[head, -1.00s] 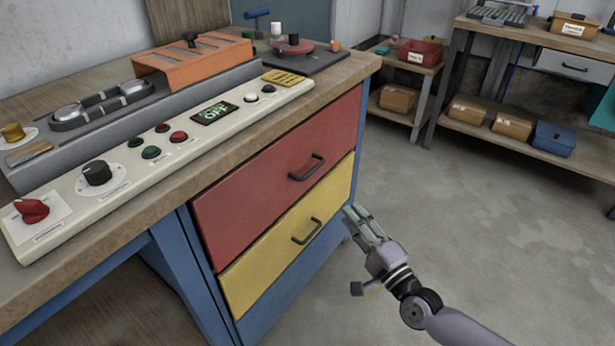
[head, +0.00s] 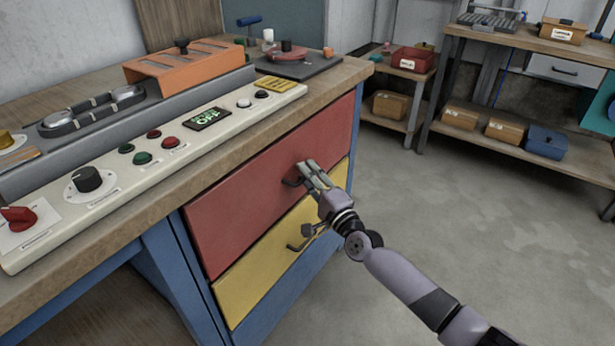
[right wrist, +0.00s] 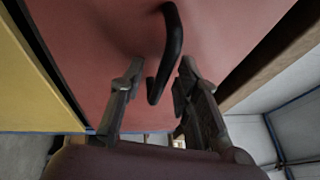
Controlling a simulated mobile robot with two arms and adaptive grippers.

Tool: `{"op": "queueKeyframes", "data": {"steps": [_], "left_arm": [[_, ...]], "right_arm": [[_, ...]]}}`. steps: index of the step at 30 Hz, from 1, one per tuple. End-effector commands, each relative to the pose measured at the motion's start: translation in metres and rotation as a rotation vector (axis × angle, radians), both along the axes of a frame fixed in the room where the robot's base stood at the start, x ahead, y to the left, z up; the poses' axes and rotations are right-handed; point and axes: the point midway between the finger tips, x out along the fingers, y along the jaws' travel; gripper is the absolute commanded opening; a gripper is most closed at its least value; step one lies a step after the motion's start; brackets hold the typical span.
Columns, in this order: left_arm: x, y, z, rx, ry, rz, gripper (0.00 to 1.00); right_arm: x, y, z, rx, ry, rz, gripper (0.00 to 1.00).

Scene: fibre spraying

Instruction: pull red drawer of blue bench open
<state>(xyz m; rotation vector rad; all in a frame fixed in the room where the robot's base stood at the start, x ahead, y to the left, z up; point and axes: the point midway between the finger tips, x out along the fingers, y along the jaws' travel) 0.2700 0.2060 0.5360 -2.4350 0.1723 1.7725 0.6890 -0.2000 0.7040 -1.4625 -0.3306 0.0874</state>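The red drawer (head: 255,190) is closed in the blue bench (head: 180,265), above a yellow drawer (head: 245,290). Its dark handle (head: 293,182) is partly hidden by my right gripper (head: 307,172) in the head view. In the right wrist view the handle (right wrist: 168,55) stands between the two open fingers of my right gripper (right wrist: 155,85), against the red drawer front (right wrist: 95,40). Whether a finger touches the handle I cannot tell. My left gripper is not in view.
The bench's wooden top (head: 330,75) carries a control panel (head: 120,175) with knobs and buttons, and an orange cover (head: 185,62). Shelves with boxes (head: 545,142) stand at the back right. The floor (head: 480,220) right of the bench is clear.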

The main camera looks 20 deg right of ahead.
Motion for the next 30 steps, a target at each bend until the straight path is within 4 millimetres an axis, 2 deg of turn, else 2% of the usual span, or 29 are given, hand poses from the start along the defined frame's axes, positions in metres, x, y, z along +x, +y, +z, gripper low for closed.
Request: {"op": "queueKeyframes", "data": {"steps": [11,24,30], "left_arm": [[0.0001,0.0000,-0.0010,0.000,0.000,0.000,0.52],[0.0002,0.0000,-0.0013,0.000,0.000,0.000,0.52],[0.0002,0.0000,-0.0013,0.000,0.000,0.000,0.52]], "right_arm": [[0.0049,0.0013,0.0011,0.000,0.000,0.000,0.29],[0.0047,0.0012,0.0009,0.000,0.000,0.000,0.00],[0.0046,0.0012,0.0007,0.000,0.001,0.000,0.00]]}}
